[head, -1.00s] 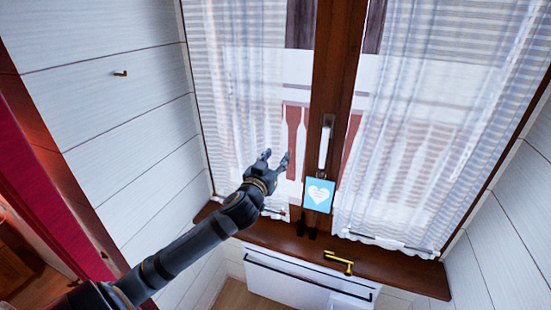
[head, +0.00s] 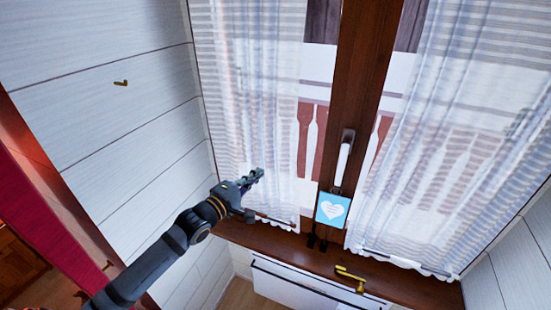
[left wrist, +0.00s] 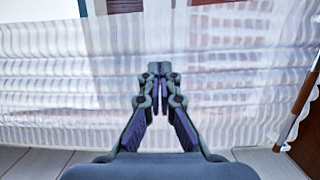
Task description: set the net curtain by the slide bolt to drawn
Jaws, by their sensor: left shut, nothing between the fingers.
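A sheer white net curtain (head: 240,90) hangs over the left pane, with a bare strip of glass between its right edge and the middle post. A second net curtain (head: 440,120) hangs over the right pane. I cannot tell for sure which part is the slide bolt; small dark fittings (head: 317,242) sit at the foot of the post. My left gripper (head: 258,174) is shut and empty in front of the left curtain's lower part. In the left wrist view the shut fingertips (left wrist: 160,68) are before the curtain (left wrist: 70,90); contact is unclear. My right gripper is out of view.
A white window handle (head: 344,158) and a blue heart card (head: 333,208) are on the wooden post. A brass fitting (head: 350,277) is on the sill (head: 400,286). A brass hook (head: 121,83) is on the left wall, and a red drape (head: 30,220) is at far left.

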